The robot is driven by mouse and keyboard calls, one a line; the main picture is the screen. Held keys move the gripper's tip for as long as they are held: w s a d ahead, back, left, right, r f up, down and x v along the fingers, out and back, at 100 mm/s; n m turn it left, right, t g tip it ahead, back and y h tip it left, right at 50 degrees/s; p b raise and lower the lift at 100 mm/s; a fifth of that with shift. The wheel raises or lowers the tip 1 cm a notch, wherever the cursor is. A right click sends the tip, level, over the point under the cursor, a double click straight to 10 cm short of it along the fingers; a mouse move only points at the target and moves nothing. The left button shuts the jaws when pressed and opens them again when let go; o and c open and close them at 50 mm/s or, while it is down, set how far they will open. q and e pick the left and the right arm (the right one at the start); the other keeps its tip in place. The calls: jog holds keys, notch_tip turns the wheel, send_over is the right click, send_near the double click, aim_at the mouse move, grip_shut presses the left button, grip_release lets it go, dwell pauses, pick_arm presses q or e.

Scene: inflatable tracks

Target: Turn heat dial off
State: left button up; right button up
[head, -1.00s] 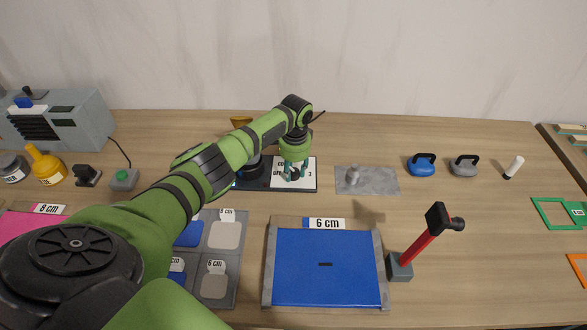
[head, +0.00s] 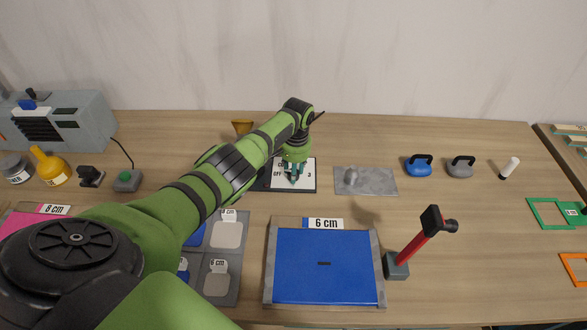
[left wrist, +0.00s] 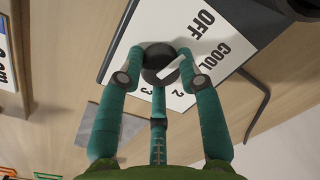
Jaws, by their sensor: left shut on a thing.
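The heat dial (left wrist: 155,58) is a round black knob with a white pointer mark, seen in the left wrist view. It sits on a white panel (left wrist: 222,18) lettered OFF, COOL, 2 and 3. The pointer lies toward the panel's lettered side, but I cannot tell which setting it marks. In the head view the panel (head: 307,183) lies behind the blue mat, and the dial is mostly hidden by my gripper. My left gripper (head: 293,177) comes down on the panel from above. Its green fingers (left wrist: 160,80) are shut around the dial. My right gripper is out of view.
A grey plate with a small peg (head: 375,182) lies right of the panel. The blue 6 cm mat (head: 325,278) and a red-handled hammer (head: 416,247) are in front. A yellow funnel (head: 242,127) is behind my arm. Blue (head: 418,168) and grey (head: 461,169) weights stand farther right.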

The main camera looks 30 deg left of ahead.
pick_arm(q)
jog(key=shift+w+r+n, duration=0.1)
jog(key=shift+w+n, duration=0.05)
jog(key=shift+n, duration=0.15)
dwell(0.4)
jog(key=o, duration=1.2)
jog(key=shift+c, duration=0.2)
notch_tip(320, 180, up, 12)
jog(key=shift+d, duration=0.3)
